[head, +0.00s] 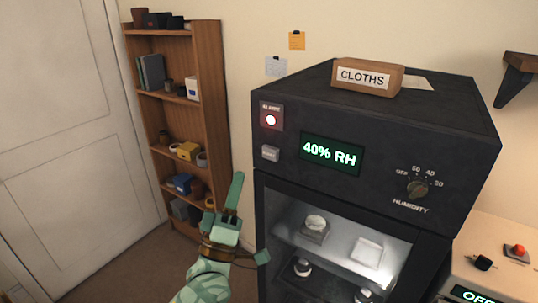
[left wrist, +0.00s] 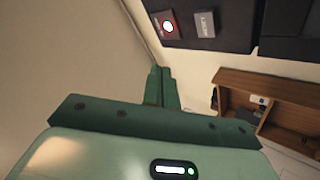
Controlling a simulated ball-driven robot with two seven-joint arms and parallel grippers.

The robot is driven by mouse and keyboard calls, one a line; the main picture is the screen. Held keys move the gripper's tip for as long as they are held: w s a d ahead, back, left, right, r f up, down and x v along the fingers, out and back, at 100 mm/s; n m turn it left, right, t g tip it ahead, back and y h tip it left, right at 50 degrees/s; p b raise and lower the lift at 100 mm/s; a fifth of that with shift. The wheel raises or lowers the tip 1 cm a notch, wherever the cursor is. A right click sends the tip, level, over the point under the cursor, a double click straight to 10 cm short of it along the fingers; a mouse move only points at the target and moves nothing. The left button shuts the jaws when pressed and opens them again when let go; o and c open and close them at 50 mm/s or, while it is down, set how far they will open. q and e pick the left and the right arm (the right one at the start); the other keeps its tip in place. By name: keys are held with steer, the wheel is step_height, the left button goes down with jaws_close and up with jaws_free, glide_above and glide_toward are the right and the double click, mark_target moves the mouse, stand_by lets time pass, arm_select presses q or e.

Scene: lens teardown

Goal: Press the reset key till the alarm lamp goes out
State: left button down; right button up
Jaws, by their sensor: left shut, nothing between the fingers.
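In the left wrist view the lit lamp (left wrist: 168,26) and the key (left wrist: 205,24) show near the top edge. My green left gripper (head: 238,178) is shut and empty, pointing up, to the left of and a little below the key in the head view. Its shut fingers (left wrist: 162,75) look apart from the key in the left wrist view. My right gripper is not in view.
The dark cabinet (head: 330,105) has a green "40% RH" display (head: 331,153), a humidity knob (head: 417,188) and a lit interior with lens parts. A CLOTHS box (head: 367,77) lies on top. A wooden shelf (head: 215,100) stands behind at left. A device with a red button (head: 517,250) is at right.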

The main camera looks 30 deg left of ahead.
mark_target(268, 148)
arm_select(q)
steer(key=shift+w+d+b, duration=0.2)
steer(key=shift+w+b, duration=0.3)
steer(key=shift+w, duration=1.5)
steer(key=shift+w+d+b, duration=0.15)
steer(key=shift+w+b, duration=0.3)
steer(key=shift+w, duration=1.55)
steer(key=shift+w, duration=0.1)
steer(key=shift+w, duration=0.3)
steer(key=shift+w, duration=0.45)
steer(key=shift+s, duration=0.2)
steer(key=shift+s+p, duration=0.45)
steer(key=shift+s, duration=0.25)
